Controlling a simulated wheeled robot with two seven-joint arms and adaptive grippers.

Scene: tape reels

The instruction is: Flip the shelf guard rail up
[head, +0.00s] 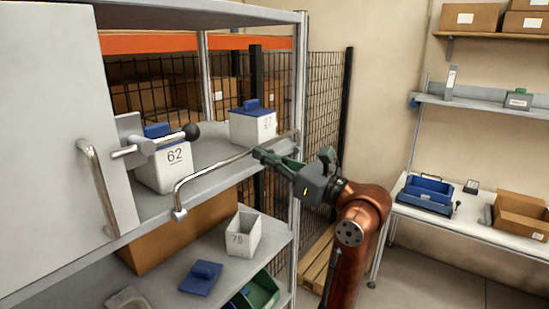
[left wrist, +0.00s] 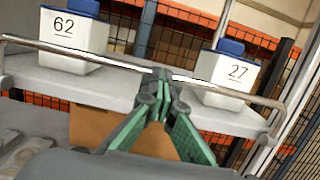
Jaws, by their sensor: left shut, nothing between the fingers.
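The guard rail (head: 215,166) is a thin bent metal bar along the front of the upper shelf. Its long bar runs above the shelf's front edge, and its near end bends down to a mount on that edge. I cannot tell its exact tilt. In the left wrist view the rail (left wrist: 85,54) crosses in front of the white boxes. My left gripper (head: 258,153) is shut and empty, with its green fingertips at the middle of the rail, touching or very close. The fingertips (left wrist: 160,76) hide part of the bar. My right gripper is not in view.
Box 62 (head: 164,172) and box 27 (head: 252,127) stand on the upper shelf behind the rail. A cabinet door (head: 60,130) with handles is at left. Box 70 (head: 243,235), a blue lid (head: 201,278) and a green bin (head: 256,291) are on the lower shelf.

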